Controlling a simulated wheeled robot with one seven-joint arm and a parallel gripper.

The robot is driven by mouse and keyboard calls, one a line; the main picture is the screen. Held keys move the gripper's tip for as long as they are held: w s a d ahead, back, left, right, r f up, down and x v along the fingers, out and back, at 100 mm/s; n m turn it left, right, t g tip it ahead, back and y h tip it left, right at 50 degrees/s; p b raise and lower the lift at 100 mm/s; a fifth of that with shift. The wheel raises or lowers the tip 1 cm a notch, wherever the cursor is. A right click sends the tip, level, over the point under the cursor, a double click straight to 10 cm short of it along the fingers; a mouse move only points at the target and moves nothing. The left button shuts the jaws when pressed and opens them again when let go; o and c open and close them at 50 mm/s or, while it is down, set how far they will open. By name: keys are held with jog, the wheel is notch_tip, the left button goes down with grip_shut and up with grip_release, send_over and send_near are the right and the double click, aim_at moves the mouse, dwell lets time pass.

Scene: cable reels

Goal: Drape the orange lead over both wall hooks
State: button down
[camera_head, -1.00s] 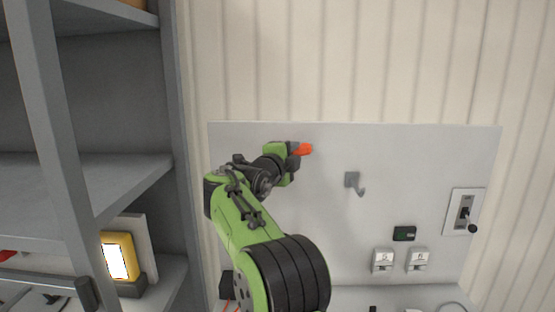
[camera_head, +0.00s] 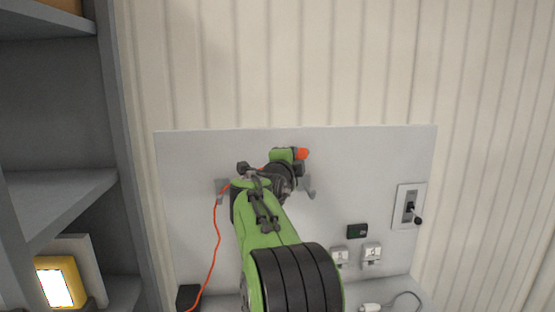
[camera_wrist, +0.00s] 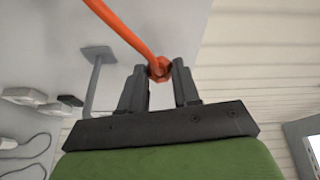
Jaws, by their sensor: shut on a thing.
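The orange lead (camera_head: 217,235) runs up from the lower left to the left wall hook (camera_head: 221,186), then toward my gripper, partly hidden by my arm. Whether it rests in that hook is unclear. My gripper (camera_head: 298,158) is shut on the lead's orange end (camera_head: 303,154), just above and left of the right wall hook (camera_head: 309,187). The wrist view shows my gripper (camera_wrist: 159,88) with the orange end (camera_wrist: 159,68) between its fingers and the lead (camera_wrist: 120,27) stretching to the upper left. A grey hook (camera_wrist: 93,80) stands left of the fingers, apart from them.
The grey board (camera_head: 380,160) also carries a small dark display (camera_head: 357,231), white sockets (camera_head: 372,254) and a lever switch (camera_head: 409,208). A grey shelf unit (camera_head: 60,205) with a yellow lamp (camera_head: 57,285) stands at the left. A dark box (camera_head: 188,296) sits below.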

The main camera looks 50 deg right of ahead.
jog(key=s+d+f+p, duration=0.2)
jog(key=s+d+f, duration=0.1)
jog(key=s+d, duration=0.6)
notch_tip(320, 180, down, 20)
jog(key=b, duration=2)
jog(key=shift+s+d+b, duration=0.35)
jog(key=shift+c, duration=0.8)
grip_release()
jog(key=shift+s+a, duration=0.1)
